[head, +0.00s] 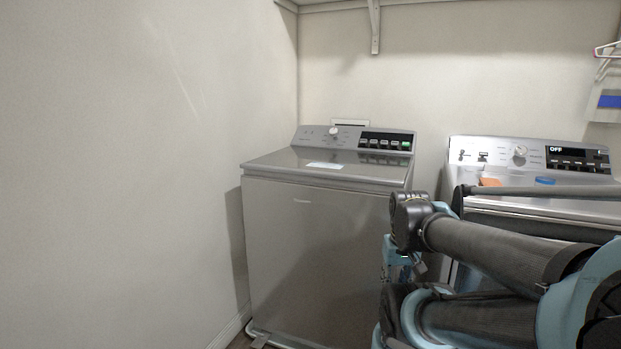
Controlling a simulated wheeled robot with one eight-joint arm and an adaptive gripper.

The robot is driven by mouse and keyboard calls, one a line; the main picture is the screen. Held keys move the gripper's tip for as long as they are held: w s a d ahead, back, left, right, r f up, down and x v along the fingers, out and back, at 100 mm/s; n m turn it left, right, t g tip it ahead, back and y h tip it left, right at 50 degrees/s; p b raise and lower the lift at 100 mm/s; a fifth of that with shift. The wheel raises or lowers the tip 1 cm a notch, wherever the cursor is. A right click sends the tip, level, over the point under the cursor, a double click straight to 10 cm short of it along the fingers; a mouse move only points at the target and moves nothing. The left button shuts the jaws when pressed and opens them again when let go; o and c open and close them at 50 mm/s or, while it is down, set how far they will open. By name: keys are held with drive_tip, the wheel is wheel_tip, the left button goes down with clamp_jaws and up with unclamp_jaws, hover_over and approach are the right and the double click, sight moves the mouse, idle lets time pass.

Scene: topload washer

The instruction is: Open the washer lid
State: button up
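The washer (310,250) is a grey top-load machine standing against the back wall, left of my arm. Its lid (290,160) is closed and lies flat on top, with a pale label near the middle. A control panel (347,139) with a white knob and several buttons rises behind the lid. My arm reaches in from the right and covers part of the washer's right front side. My gripper (403,262) seems to hang below the wrist, in front of the washer's right front edge. It is small and partly hidden, so its fingers cannot be made out.
A second silver machine (490,150) stands to the right, partly behind my arm, with an orange item (490,182) and a blue-lidded container (545,182) on top. A plain wall (130,170) is close on the left. A shelf bracket (375,28) is above. The space above the lid is clear.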

drive_tip(key=w+d+r+n+h, duration=0.1)
drive_tip(key=w+r+n+h, duration=0.35)
drive_tip(key=w+r, duration=0.55)
drive_tip(key=n+t+h, duration=0.5)
drive_tip(key=t+h, duration=0.3)
drive_tip(key=t, duration=0.3)
approach(311, 175)
drive_tip(key=x, duration=0.9)
drive_tip(key=shift+w+d, duration=0.1)
drive_tip(key=shift+d, duration=0.1)
drive_tip(key=shift+c, duration=0.2)
